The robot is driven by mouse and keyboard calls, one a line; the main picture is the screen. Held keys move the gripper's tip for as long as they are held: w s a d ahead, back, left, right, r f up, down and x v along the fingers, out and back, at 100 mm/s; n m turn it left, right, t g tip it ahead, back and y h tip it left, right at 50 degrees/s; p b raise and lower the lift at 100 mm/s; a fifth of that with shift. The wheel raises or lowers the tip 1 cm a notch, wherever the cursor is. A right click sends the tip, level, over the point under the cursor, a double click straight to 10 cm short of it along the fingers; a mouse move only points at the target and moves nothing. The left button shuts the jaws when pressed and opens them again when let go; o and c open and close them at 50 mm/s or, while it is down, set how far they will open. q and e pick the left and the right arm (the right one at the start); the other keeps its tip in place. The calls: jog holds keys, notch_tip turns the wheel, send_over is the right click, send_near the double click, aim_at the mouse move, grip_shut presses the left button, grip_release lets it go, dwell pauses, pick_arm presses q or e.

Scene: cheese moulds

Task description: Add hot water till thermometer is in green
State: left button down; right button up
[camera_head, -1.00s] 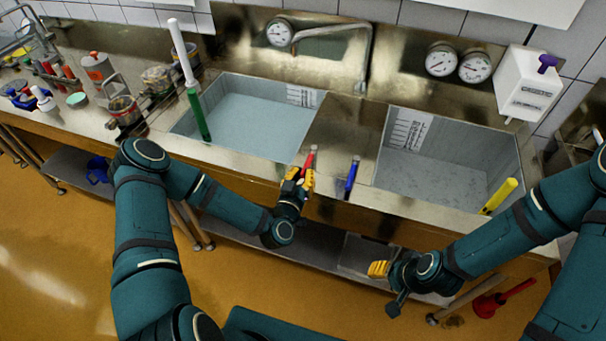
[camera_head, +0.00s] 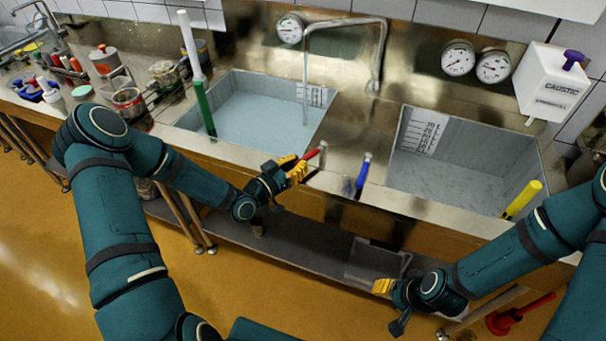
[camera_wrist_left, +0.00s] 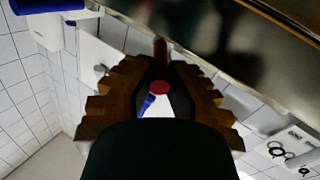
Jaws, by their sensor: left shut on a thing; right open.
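My left gripper (camera_head: 294,170) is shut on the red lever (camera_head: 313,153) at the sink's front edge; the wrist view shows the lever's red end (camera_wrist_left: 159,87) between the fingers. The lever points left. The bent spout (camera_head: 345,22) reaches over the left basin (camera_head: 255,118), and a thin stream (camera_head: 305,90) falls from it into the water there. A round dial (camera_head: 290,28) hangs on the back panel by the spout; its reading and any green zone are too small to tell. My right gripper (camera_head: 384,287) is open and empty below the right basin.
A blue lever (camera_head: 362,176) stands right of the red one. The right basin (camera_head: 445,170) holds a yellow stick (camera_head: 522,200). A green-and-white stick (camera_head: 204,108) leans in the left basin. Two more dials (camera_head: 458,58) and a caustic dispenser (camera_head: 552,82) are behind. Jars crowd the left counter.

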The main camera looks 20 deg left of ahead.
pick_arm(q)
jog(key=shift+w+a+f+m+g+h+b, duration=0.15)
jog(key=shift+w+a+m+g+h+b, duration=0.1)
jog(key=shift+a+m+g+h+b, duration=0.45)
jog(key=shift+d, duration=0.15)
jog(key=c, duration=0.9)
grip_release()
jog(key=shift+w, duration=0.1)
jog(key=v, duration=1.2)
jog(key=shift+f, duration=0.25)
